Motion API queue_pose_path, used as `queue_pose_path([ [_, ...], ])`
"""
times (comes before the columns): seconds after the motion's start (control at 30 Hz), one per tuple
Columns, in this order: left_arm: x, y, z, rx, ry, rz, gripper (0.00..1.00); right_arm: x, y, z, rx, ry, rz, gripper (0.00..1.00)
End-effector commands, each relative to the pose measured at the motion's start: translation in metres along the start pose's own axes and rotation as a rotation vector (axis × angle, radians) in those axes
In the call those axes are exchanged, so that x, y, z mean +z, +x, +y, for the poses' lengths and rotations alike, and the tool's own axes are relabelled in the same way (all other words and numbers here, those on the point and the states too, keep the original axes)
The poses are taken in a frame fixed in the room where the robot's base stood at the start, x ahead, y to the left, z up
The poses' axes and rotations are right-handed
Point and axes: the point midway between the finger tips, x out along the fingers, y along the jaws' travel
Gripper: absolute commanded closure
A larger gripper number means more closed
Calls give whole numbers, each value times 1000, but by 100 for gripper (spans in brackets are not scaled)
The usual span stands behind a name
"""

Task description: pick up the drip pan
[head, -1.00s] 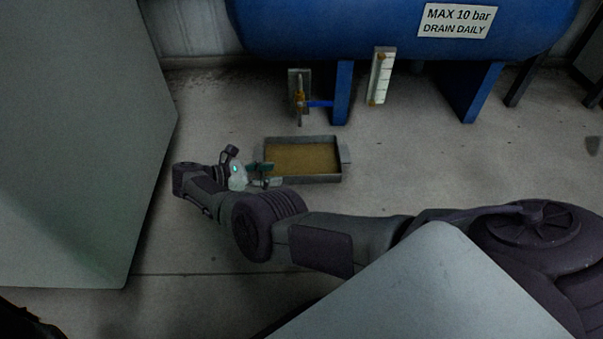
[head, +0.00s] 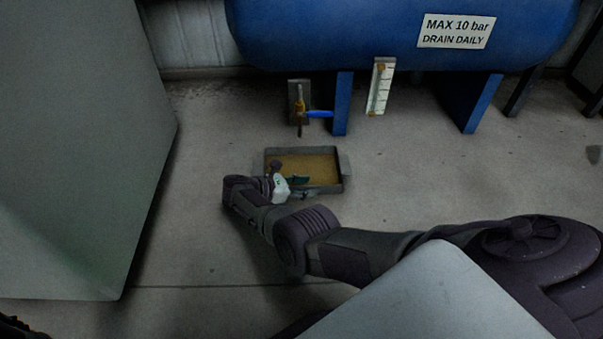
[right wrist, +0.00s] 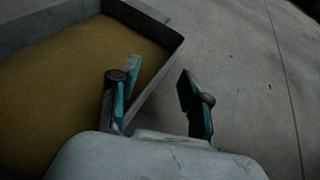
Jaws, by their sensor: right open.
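The drip pan (head: 308,152) is a shallow grey rectangular tray with a brownish-yellow inside, flat on the floor below the blue tank. It has a tab on its right side. My right gripper (head: 299,187) is at its near left part in the head view and hides some of its near wall. In the right wrist view the gripper (right wrist: 157,88) is open and empty. One finger is over the pan's inside and the other over bare floor, with the pan's wall (right wrist: 158,72) between them. I cannot tell whether they touch it. My left gripper is not in view.
A blue tank (head: 340,35) on legs stands behind the pan. A drain valve (head: 299,103) with a blue lever and a white gauge (head: 380,86) are in front of it. A large grey cabinet (head: 75,150) stands at left. The floor right of the pan is clear.

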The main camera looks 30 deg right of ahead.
Motion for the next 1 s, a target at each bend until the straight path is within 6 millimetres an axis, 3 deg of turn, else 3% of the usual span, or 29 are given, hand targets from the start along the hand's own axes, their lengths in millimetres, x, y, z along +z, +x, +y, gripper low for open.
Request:
queue_pose_path([
  [0.13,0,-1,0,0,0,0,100,0,17,0,0,0,-1,53],
  [0.4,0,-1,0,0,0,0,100,0,18,0,1,-1,1,53],
  [0.7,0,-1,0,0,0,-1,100,0,18,0,1,-1,1,100],
  [1.0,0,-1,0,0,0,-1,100,0,18,0,1,-1,1,100],
])
